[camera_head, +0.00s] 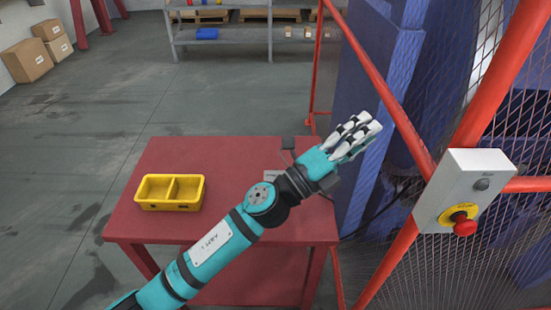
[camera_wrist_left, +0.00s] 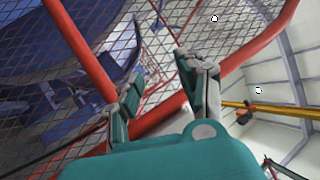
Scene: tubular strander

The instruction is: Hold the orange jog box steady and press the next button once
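No orange jog box can be made out for certain in the head view. In the left wrist view a small orange and dark object (camera_wrist_left: 244,114) sits by a yellow bar; I cannot tell what it is. My left gripper (camera_head: 356,134) is raised above the far right corner of the red table, near the mesh fence. In the left wrist view my left gripper (camera_wrist_left: 163,103) has its fingers spread, with nothing between them. My right gripper is not in view.
A grey box (camera_head: 462,182) with a red mushroom button (camera_head: 465,227) on a yellow base is on the red fence frame at right. A yellow two-compartment bin (camera_head: 170,193) stands on the red table (camera_head: 232,164).

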